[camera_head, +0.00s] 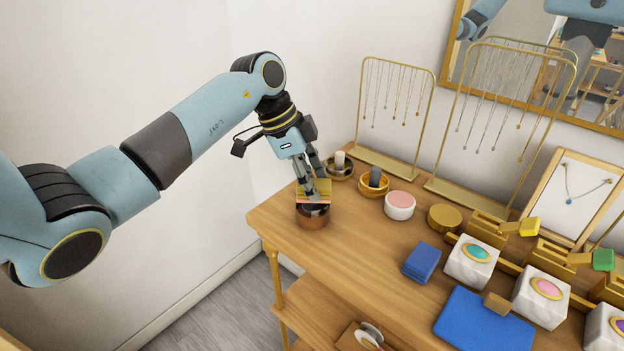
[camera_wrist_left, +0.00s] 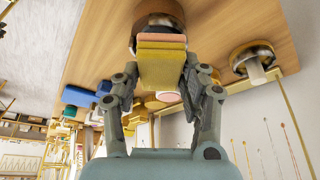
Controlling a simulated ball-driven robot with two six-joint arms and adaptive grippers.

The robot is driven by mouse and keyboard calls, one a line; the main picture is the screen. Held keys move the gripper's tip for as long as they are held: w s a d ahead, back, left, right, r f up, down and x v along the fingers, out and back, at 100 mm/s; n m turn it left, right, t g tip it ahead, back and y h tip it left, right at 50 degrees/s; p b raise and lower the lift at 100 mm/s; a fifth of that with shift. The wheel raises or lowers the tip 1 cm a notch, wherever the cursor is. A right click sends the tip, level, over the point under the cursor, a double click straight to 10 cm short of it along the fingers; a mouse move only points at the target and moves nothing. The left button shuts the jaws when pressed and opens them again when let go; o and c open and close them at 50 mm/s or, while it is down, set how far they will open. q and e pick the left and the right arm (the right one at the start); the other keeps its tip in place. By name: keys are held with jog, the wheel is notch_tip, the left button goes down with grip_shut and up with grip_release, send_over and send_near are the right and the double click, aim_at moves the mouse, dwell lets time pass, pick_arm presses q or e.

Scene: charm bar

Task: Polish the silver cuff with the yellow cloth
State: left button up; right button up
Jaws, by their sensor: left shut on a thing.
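My left gripper (camera_head: 313,188) is shut on a yellow cloth (camera_wrist_left: 162,68), a thick folded pad with an orange-pink layer at one edge. The cloth also shows in the head view (camera_head: 313,197), at the rim of a brown bowl (camera_head: 312,219) on the table's left end. The bowl shows behind the cloth in the left wrist view (camera_wrist_left: 150,12). I cannot tell whether cloth and bowl touch. The bowl has something grey inside, partly hidden by the fingers and cloth. I cannot make out the silver cuff for certain. My right gripper is not in view.
Two small bowls (camera_head: 374,187) and a pink-topped round box (camera_head: 399,205) stand close right of the gripper. Gold necklace stands (camera_head: 398,110) rise behind. A blue stack (camera_head: 421,262), a blue mat (camera_head: 480,322) and white blocks (camera_head: 472,262) lie right. The wooden table (camera_head: 340,250) is clear in front.

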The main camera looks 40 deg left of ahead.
pick_arm(q)
jog(key=shift+f, duration=0.35)
dwell(0.4)
jog(key=shift+w+a+b, duration=0.3)
jog(key=shift+w+a, duration=0.1)
jog(key=shift+w, duration=0.2)
jog(key=shift+s, duration=0.1)
jog(key=shift+s+d+p, duration=0.4)
jog(key=shift+s+p, duration=0.2)
jog(key=shift+p, duration=0.2)
jog(key=shift+s+d+p, duration=0.35)
jog(key=shift+s+p, duration=0.05)
jog(key=shift+s, duration=0.15)
jog(key=shift+f, duration=0.1)
